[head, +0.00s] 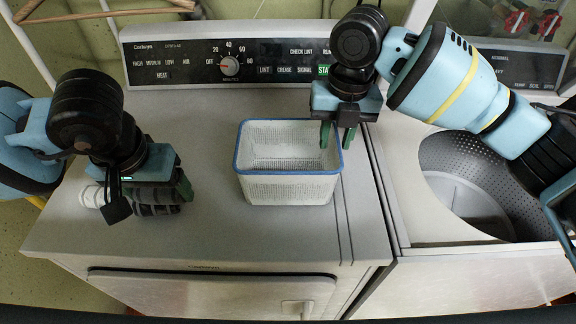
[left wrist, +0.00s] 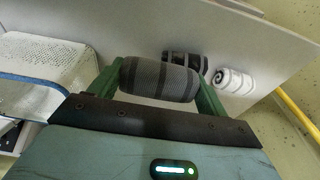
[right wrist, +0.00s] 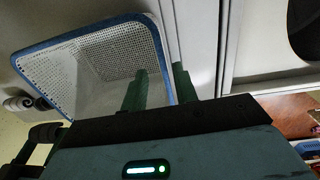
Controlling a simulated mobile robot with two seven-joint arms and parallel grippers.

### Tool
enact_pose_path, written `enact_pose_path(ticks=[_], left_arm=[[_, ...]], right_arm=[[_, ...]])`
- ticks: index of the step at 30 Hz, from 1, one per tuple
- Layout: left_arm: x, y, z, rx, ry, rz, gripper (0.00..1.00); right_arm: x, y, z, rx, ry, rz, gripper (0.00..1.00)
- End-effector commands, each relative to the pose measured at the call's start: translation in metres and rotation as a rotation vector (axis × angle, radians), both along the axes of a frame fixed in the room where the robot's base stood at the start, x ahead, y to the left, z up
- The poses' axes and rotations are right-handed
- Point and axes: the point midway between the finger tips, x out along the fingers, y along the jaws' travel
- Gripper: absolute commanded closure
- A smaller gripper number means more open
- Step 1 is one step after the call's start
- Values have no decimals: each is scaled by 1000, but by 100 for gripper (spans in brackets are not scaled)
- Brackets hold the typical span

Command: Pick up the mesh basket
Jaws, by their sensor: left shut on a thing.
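The mesh basket (head: 290,188), white with a blue rim, stands upright and looks empty on the dryer top. It also shows in the right wrist view (right wrist: 95,75) and, in part, in the left wrist view (left wrist: 45,55). My right gripper (head: 337,138) points down at the basket's right rim, fingers apart. In the right wrist view (right wrist: 160,85) one finger is on the inner side of the rim and the other outside. Whether either touches is unclear. My left gripper (head: 150,190) is shut on a dark grey striped roll (left wrist: 160,80), left of the basket.
Another dark striped roll (left wrist: 185,62) and a white roll (left wrist: 232,80) lie by the dryer's left edge. The dryer's control panel (head: 270,65) rises behind the basket. An open washer drum (head: 470,180) is at right. The dryer top in front of the basket is clear.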

Motion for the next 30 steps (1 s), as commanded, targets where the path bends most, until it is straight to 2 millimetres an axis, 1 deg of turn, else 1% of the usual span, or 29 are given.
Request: enact_pose_path(ticks=[6, 9, 13, 19, 20, 26, 30], left_arm=[[0, 0, 12, 0, -19, 0, 46], [0, 0, 11, 0, -17, 0, 46], [0, 0, 11, 0, -17, 0, 46], [0, 0, 11, 0, -17, 0, 46], [0, 0, 11, 0, -17, 0, 46], [0, 0, 11, 0, -17, 0, 46], [0, 0, 11, 0, -17, 0, 46]], right_arm=[[-5, -4, -28, -3, 0, -1, 71], [-5, -3, -41, -2, 1, -1, 71], [-5, -2, -48, -1, 1, -1, 71], [-5, -2, -49, -1, 1, -1, 71], [-5, -2, -49, -1, 1, -1, 74], [-5, -2, -48, -1, 1, -1, 100], [-5, -2, -48, -1, 1, -1, 100]])
